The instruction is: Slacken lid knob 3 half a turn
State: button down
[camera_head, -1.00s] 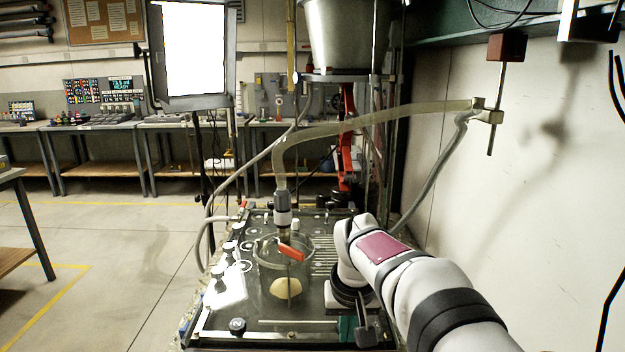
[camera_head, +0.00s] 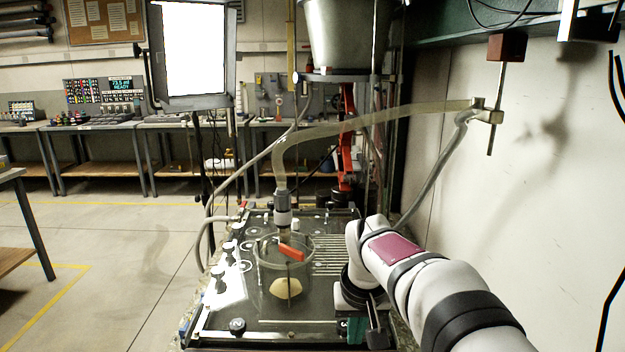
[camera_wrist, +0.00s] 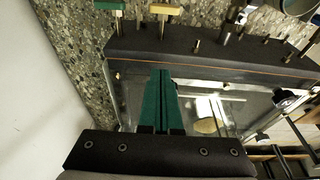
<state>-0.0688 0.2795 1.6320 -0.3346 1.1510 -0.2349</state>
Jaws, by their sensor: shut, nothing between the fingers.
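The tank's dark lid (camera_head: 320,225) lies below the arm, with a clear round vessel (camera_head: 300,265) and a red lever (camera_head: 290,252) on it. A black round knob (camera_head: 237,325) sits at the lid's near left corner; its mark is too small to read surely. Which knob is knob 3 I cannot tell. In the wrist view a dark knob with a pale top (camera_wrist: 286,99) shows at the right. My gripper (camera_wrist: 160,72) has green fingers, shut together and empty. It also shows at the lid's near right (camera_head: 355,330), apart from the near left knob.
Several black-and-white fittings (camera_head: 218,275) line the lid's left side. A hose (camera_head: 350,128) arches over the lid to a clamp on the right. A white wall (camera_head: 540,200) stands close on the right.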

jog(key=v, duration=0.2)
jog(key=w+v, duration=0.1)
jog(key=v, duration=0.2)
jog(key=shift+w+r, duration=0.1)
jog(key=shift+r, duration=0.35)
jog(key=a+f, duration=0.1)
jog(key=f, duration=0.3)
jog(key=a+f, duration=0.1)
jog(key=f, duration=0.1)
jog(key=shift+w+a, duration=0.15)
jog(key=shift+a, duration=0.2)
jog(key=shift+w+d, duration=0.15)
jog(key=shift+w, duration=0.15)
